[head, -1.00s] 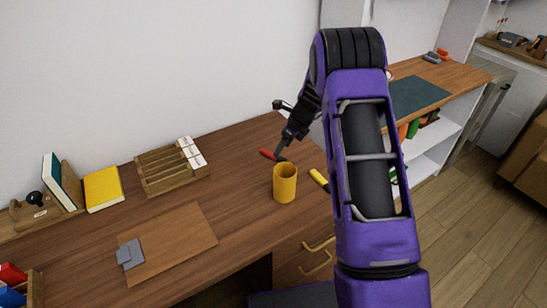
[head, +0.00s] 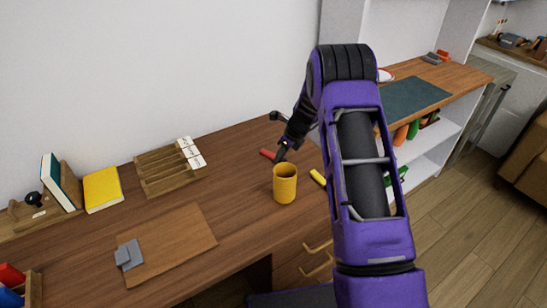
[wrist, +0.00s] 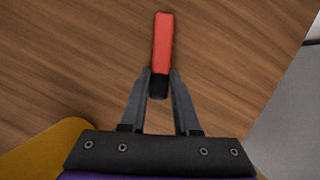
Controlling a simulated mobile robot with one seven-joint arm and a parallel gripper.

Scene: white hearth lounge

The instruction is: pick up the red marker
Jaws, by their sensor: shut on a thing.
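The red marker (wrist: 163,45) lies on the wooden desk in the wrist view, its red end pointing away from my gripper and its black end toward it. My gripper (wrist: 160,82) is shut on the marker's black end, one finger on each side. In the head view the red marker (head: 267,154) shows as a short red piece at the fingertips of my gripper (head: 279,156), behind the yellow cup. Whether the marker touches the desk or is just above it, I cannot tell.
A yellow cup (head: 285,184) stands close in front of my gripper, and a yellow marker (head: 318,178) lies to its right. A wooden letter rack (head: 168,173), a yellow book (head: 102,190) and a brown board (head: 177,245) are to the left. The desk's right edge is near.

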